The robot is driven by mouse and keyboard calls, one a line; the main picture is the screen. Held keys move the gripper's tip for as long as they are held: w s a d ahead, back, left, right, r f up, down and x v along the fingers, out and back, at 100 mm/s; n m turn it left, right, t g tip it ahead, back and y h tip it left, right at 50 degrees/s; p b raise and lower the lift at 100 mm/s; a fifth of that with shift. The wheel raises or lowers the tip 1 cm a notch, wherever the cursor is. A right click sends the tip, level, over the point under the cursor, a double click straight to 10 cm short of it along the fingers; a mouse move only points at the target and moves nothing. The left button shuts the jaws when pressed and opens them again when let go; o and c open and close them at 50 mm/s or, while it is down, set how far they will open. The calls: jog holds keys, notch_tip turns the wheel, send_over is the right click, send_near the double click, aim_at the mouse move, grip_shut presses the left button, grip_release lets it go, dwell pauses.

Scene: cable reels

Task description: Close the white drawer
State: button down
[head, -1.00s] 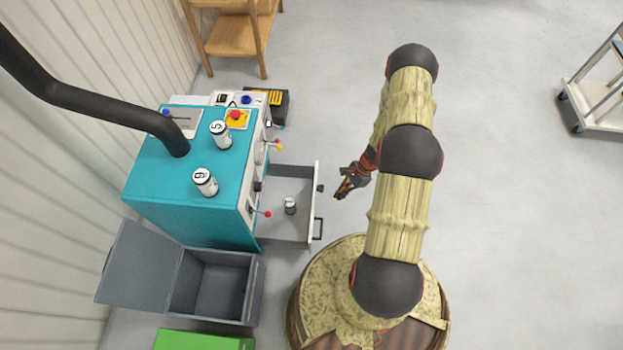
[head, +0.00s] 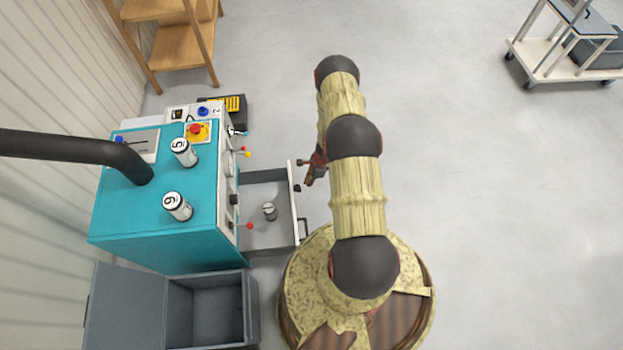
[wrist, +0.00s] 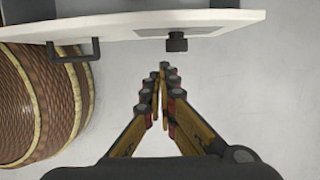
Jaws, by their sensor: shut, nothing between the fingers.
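The white drawer (head: 293,203) stands pulled out from the right side of the teal machine (head: 140,215). Its inside is grey and holds a small metal-and-white cylinder (head: 269,211). Its white front, with a dark handle and a dark knob, also shows across the top of the wrist view (wrist: 215,24). My gripper (head: 309,181) is just outside the drawer front, near the knob, with a small gap seen between them. In the wrist view the fingers (wrist: 161,80) are closed together and empty, pointing toward the front below the knob.
An open grey bin (head: 252,310) stands beside the machine at the lower left. Two numbered white cylinders (head: 177,206) stand on the machine top. A wooden shelf (head: 180,62) is at the back left, a trolley (head: 560,70) at the upper right. The floor to the right is clear.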

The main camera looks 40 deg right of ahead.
jog(key=shift+w+a+f+b, duration=0.25)
jog(key=shift+w+a, duration=0.2)
jog(key=shift+a, duration=0.15)
jog(key=shift+w+a+f+b, duration=0.3)
jog(key=shift+w+a, duration=0.1)
jog(key=shift+a, duration=0.15)
jog(key=shift+w+a+f+b, duration=0.25)
jog(key=shift+w+a, duration=0.2)
jog(key=shift+a, duration=0.15)
jog(key=shift+w, duration=0.1)
